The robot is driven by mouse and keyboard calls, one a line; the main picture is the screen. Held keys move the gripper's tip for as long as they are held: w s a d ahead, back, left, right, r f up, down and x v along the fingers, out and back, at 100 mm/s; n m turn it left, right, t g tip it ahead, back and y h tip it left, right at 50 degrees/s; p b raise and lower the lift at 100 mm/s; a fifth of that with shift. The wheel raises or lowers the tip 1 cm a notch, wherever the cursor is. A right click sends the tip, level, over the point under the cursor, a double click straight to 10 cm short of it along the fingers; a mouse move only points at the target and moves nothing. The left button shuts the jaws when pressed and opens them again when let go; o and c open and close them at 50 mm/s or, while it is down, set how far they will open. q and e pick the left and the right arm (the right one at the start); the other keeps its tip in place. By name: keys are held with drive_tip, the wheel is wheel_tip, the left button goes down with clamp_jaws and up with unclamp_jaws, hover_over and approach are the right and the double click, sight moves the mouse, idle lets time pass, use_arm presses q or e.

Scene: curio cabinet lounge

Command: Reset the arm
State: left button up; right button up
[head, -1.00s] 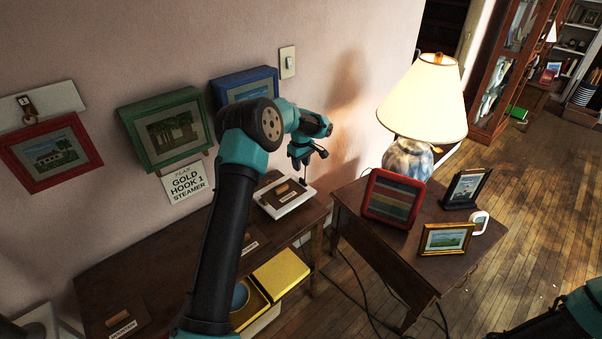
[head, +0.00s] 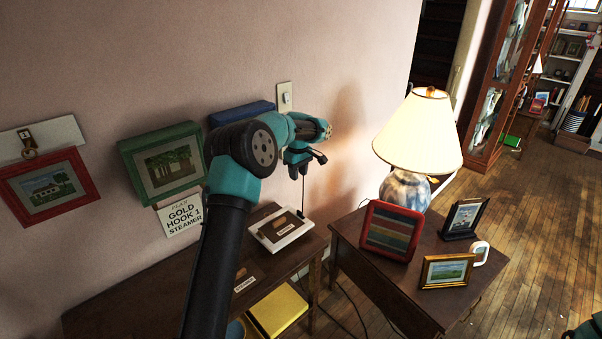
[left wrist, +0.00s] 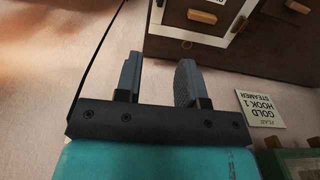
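My left gripper (head: 303,168) is raised in front of the wall, above the back right of the long wooden desk (head: 140,295). In the left wrist view its two fingers (left wrist: 158,80) stand apart with nothing between them. A white-framed panel with a brown block (head: 280,229) lies on the desk below the gripper, and the two are apart. My left arm hides part of the desk and of the blue frame (head: 240,113). Only a bit of my right arm shows at the bottom right edge, and its gripper is out of view.
A green frame (head: 168,168), a red frame (head: 45,190) and a "GOLD HOOK 1 STEAMER" card (head: 181,215) are on the wall. A lit lamp (head: 420,135) and several frames stand on a side table (head: 375,265). Wooden floor is open at right.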

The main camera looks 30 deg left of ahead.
use_arm(q)
drive_tip(key=s+d+f+m+h, duration=0.1)
drive_tip(key=s+d+f+m, duration=0.2)
drive_tip(key=s+d+f, duration=0.35)
drive_tip(key=s+d+f+m+h, duration=0.15)
drive_tip(key=s+d+f, duration=0.25)
drive_tip(key=f, duration=0.6)
drive_tip(key=s+d+f+m+h, duration=0.1)
drive_tip(key=s+d+f+m, duration=0.2)
drive_tip(key=s+d+f, duration=0.35)
drive_tip(key=s+d+f+m, duration=0.2)
drive_tip(key=s+f, duration=0.1)
drive_tip(key=s, duration=0.7)
drive_tip(key=s+d+f+m, duration=0.3)
drive_tip(key=s+f, duration=0.1)
drive_tip(key=s, duration=0.7)
drive_tip(key=shift+f+t, duration=0.25)
drive_tip(key=shift+t, duration=0.15)
